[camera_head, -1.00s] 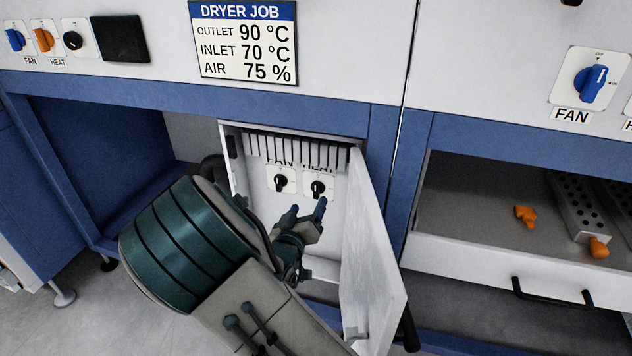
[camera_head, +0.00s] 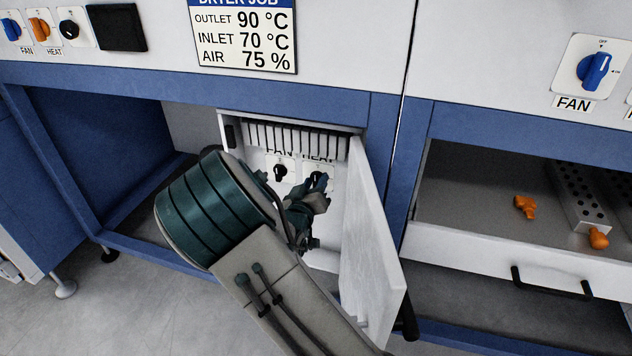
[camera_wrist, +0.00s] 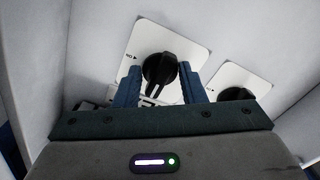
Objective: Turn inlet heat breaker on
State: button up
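The open white breaker box (camera_head: 226,165) holds two black rotary knobs under the labels FAN and HEAT. The fan knob (camera_head: 280,171) is on the left and clear of my gripper. The heat knob (camera_wrist: 160,68), on a white plate, is largely hidden by my gripper in the head view. In the wrist view, my gripper (camera_wrist: 158,80) is open, with one blue finger on each side of that knob and narrow gaps beside it. Another black knob (camera_wrist: 237,95) shows to the right there, partly hidden. The heat knob's exact setting cannot be read.
The box door (camera_head: 372,240) hangs open just right of my gripper. A sign (camera_head: 245,38) lists dryer settings. An open drawer (camera_head: 480,250) on the right holds orange pieces (camera_head: 525,207). A blue fan switch (camera_head: 593,70) is at upper right.

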jog(key=c, duration=0.5)
jog(key=shift+f, duration=0.1)
jog(key=shift+f+m+b, duration=0.1)
jog(key=shift+m+b, duration=0.7)
jog(key=shift+b, duration=0.1)
jog(key=m+b, duration=0.6)
jog(key=shift+r+m, duration=0.2)
jog(key=shift+m, duration=0.6)
